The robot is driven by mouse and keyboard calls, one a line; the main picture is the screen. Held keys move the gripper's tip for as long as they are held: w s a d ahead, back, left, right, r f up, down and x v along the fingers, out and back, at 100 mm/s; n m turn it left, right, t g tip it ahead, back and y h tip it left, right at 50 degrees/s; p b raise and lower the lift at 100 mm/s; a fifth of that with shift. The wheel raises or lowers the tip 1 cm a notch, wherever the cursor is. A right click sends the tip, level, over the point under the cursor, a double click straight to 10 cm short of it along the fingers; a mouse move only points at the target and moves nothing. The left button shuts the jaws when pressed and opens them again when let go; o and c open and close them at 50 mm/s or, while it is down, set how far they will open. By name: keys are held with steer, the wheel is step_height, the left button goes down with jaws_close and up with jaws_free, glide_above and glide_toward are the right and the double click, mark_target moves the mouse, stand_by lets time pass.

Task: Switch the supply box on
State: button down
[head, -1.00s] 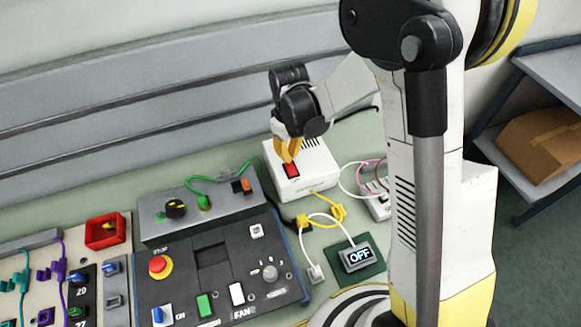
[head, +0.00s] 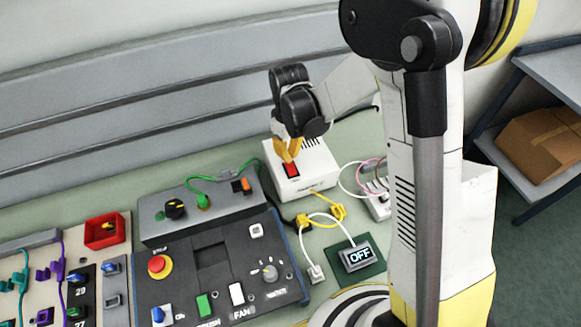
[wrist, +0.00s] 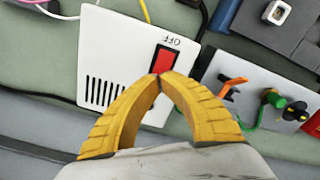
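The supply box is a white box (head: 312,168) with a red rocker switch (head: 291,169) on its top, standing on the green bench. In the wrist view the white box (wrist: 118,55) shows vent slots, and the red switch (wrist: 166,58) has an upside-down "OFF" label beside one end. My gripper (head: 289,158) has yellow fingers pointing down over the switch. In the wrist view its fingertips (wrist: 161,76) meet at the near end of the switch, with nothing between them. I cannot tell whether they touch it.
A grey box with a black knob and an orange switch (head: 200,208) stands left of the supply box. A dark control panel (head: 215,275) with a red stop button lies in front. Yellow and white cables (head: 335,212) run near the box's front right.

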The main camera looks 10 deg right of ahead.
mark_target(290, 164)
steer(key=shift+f+b, duration=1.6)
steer(key=shift+f, duration=0.15)
stand_by(0.6)
steer(key=shift+s+r, duration=0.1)
steer(key=shift+r+p, duration=0.7)
steer(key=shift+r, duration=0.2)
steer(key=shift+r+p, duration=1.45)
steer(key=shift+r, duration=1.1)
steer(key=shift+f, duration=0.1)
